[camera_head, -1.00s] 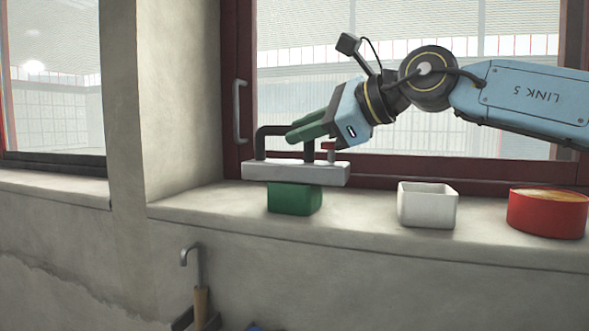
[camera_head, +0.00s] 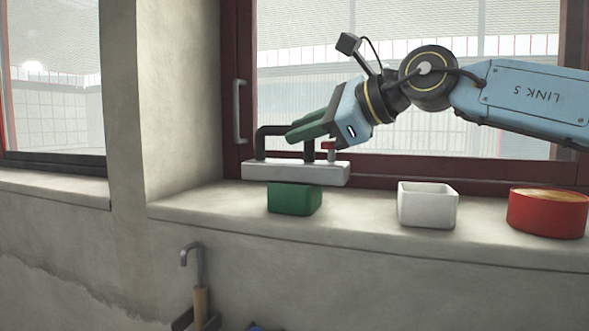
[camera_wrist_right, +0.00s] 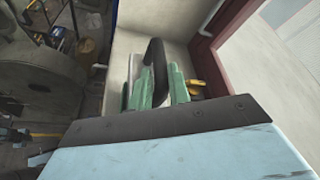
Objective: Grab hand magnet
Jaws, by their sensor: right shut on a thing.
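The hand magnet (camera_head: 296,172) is a pale grey bar with a black handle on top and a small red-topped part at its right end. My right gripper (camera_head: 300,132), with green fingers, is shut on the black handle. The magnet hangs level just above the green box (camera_head: 294,200) on the window sill. In the right wrist view, the green fingers (camera_wrist_right: 160,85) sit on both sides of the black handle (camera_wrist_right: 155,62). My left gripper is not in view.
On the sill (camera_head: 350,219), a white open box (camera_head: 427,205) and a red round container (camera_head: 547,213) stand to the right. The window frame (camera_head: 385,169) is close behind. A hooked tool (camera_head: 199,290) hangs on the wall below.

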